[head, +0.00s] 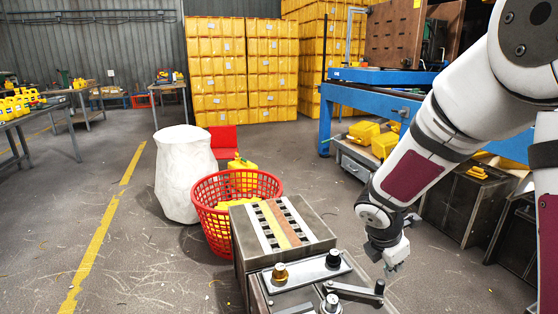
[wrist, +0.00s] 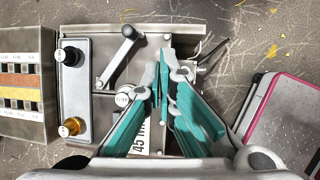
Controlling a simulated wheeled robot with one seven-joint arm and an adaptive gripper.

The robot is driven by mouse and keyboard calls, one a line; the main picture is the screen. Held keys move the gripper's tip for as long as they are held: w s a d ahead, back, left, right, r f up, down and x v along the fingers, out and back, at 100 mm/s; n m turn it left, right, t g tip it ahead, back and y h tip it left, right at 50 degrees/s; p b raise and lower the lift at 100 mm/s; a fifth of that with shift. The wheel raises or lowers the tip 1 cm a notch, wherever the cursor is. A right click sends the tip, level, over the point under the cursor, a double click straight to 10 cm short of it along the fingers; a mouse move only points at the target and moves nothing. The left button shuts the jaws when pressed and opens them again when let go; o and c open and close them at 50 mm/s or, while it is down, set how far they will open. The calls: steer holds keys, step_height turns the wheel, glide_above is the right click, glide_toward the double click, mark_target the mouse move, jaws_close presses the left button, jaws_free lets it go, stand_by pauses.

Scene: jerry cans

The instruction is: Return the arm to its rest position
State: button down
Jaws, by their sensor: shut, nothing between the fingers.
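My gripper (head: 390,259) hangs at the end of my white arm, at the right of the head view, beside a metal machine. In the wrist view my gripper (wrist: 162,84) shows its teal fingers closed together with nothing between them. It is above the machine's metal plate (wrist: 108,84), next to a crank handle (wrist: 129,32). The same crank handle (head: 358,292) shows in the head view, just below and left of my gripper. Whether the fingers touch the plate I cannot tell.
The machine's slotted block (head: 272,229) and knob panel (head: 306,272) stand left of my gripper. A red basket (head: 208,221) with yellow cans, a white sack (head: 184,176) and a blue bench frame (head: 345,100) stand beyond. Floor is open at the left.

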steer(key=s+r+m+g, duration=0.1)
steer(key=s+r+m, duration=1.05)
steer(key=s, duration=0.25)
steer(key=s+a+r+m+y, duration=0.1)
steer(key=s+a+m, duration=0.25)
steer(key=s, duration=0.35)
steer(key=s+a+r+m+g+y, duration=0.1)
steer(key=s+a+m+y, duration=0.1)
steer(key=s+m, duration=0.35)
steer(key=s+a+r+m+y, duration=0.1)
steer(key=s+a+m, duration=0.1)
steer(key=s, duration=0.6)
step_height(320, 180, up, 23)
steer(key=t+p, duration=0.3)
steer(key=p, duration=1.7)
steer(key=shift+a+f+n, duration=0.2)
steer(key=shift+a+n, duration=0.05)
steer(key=shift+n, duration=0.1)
